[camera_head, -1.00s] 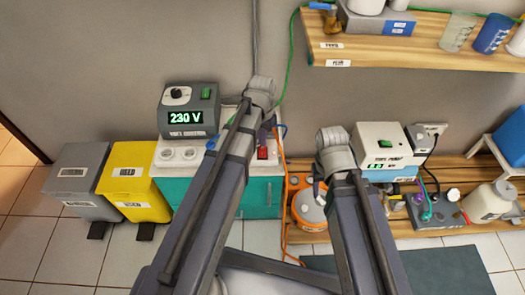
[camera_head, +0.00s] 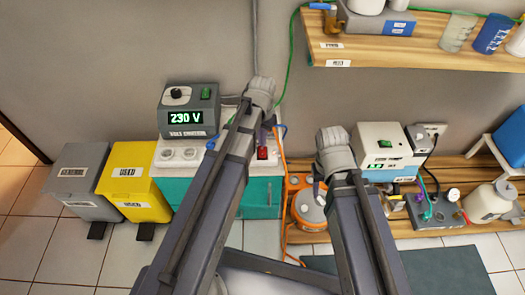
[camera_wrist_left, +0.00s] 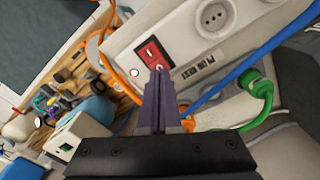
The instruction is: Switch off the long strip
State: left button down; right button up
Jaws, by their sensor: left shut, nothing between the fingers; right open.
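The long strip (camera_wrist_left: 185,30) is white, with round sockets and a printed label, and runs diagonally across the left wrist view. Its red rocker switch (camera_wrist_left: 153,55) is at the strip's near end; in the head view the switch (camera_head: 262,153) shows small on the teal cabinet's top. My left gripper (camera_wrist_left: 158,74) is shut and empty, its dark fingertips at the lower edge of the switch; whether they touch cannot be told. In the head view my left gripper (camera_head: 264,137) is mostly hidden by its arm. My right gripper (camera_head: 318,188) hangs open over the lower wooden shelf.
Orange (camera_wrist_left: 108,55), blue (camera_wrist_left: 225,82) and green (camera_wrist_left: 262,90) cables lie close around the strip. A 230 V unit (camera_head: 187,108) stands on the teal cabinet (camera_head: 262,195).

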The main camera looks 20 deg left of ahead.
pick_arm(q)
jog(key=shift+f+b, duration=0.95)
dwell(0.6)
jog(key=shift+r, duration=0.1)
notch_tip(320, 180, up, 7)
jog(key=p, duration=0.7)
dwell(0.3)
jog(key=shift+s+d, duration=0.1)
jog(key=s+d+m+y, duration=0.1)
jog(key=s+d, duration=0.9)
jog(key=s, duration=0.4)
notch_tip(320, 180, up, 27)
jog(key=p, duration=2.7)
jog(key=shift+d+r, duration=0.15)
